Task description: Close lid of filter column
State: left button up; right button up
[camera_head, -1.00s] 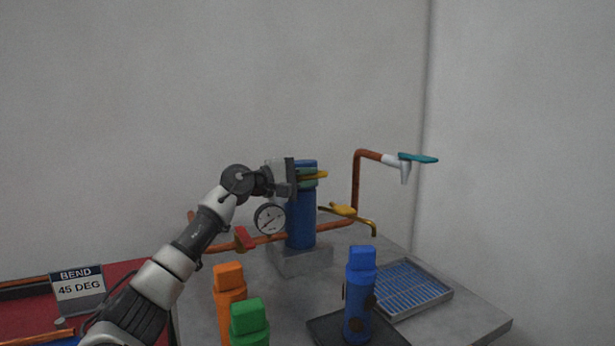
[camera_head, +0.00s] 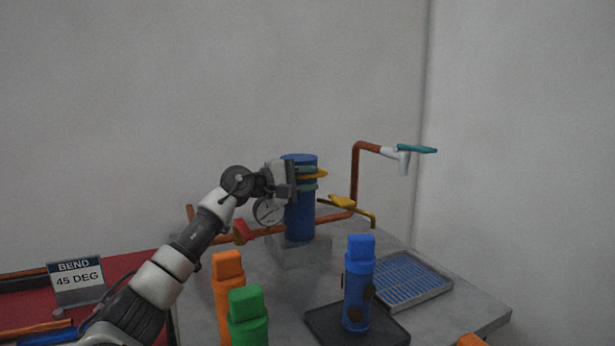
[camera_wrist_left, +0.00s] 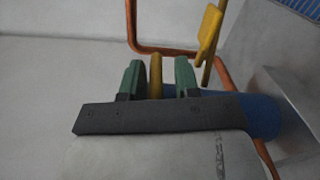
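The filter column (camera_head: 300,215) is an upright blue cylinder on a grey block at the back of the table. A blue flat top (camera_head: 300,157) shows at its upper end; I cannot tell how firmly the lid sits. A yellow handle (camera_head: 318,174) juts out to the right near the top. My left gripper (camera_head: 309,178) is in front of the column's upper part. In the left wrist view its green fingers (camera_wrist_left: 157,80) stand on both sides of the yellow handle (camera_wrist_left: 155,76), with a gap on each side. My right gripper is not in view.
A pressure gauge (camera_head: 267,211) and copper pipe (camera_head: 275,228) lie left of the column. A yellow valve handle (camera_head: 341,201) and a tap pipe (camera_head: 356,180) stand to its right. A blue bottle (camera_head: 357,290), orange bottle (camera_head: 228,285) and green bottle (camera_head: 247,318) stand in front.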

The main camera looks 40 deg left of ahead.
pick_arm(q)
jog(key=shift+o, duration=0.8)
jog(key=shift+w+a+f, duration=0.1)
jog(key=shift+a, duration=0.05)
jog(key=shift+s+a, duration=0.15)
jog(key=shift+s, duration=0.15)
jog(key=b+v, duration=0.2)
jog(key=v, duration=0.8)
jog(key=shift+b, duration=0.4)
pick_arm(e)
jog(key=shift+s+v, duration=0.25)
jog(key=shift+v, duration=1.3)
pick_arm(q)
jog(key=shift+s, duration=0.1)
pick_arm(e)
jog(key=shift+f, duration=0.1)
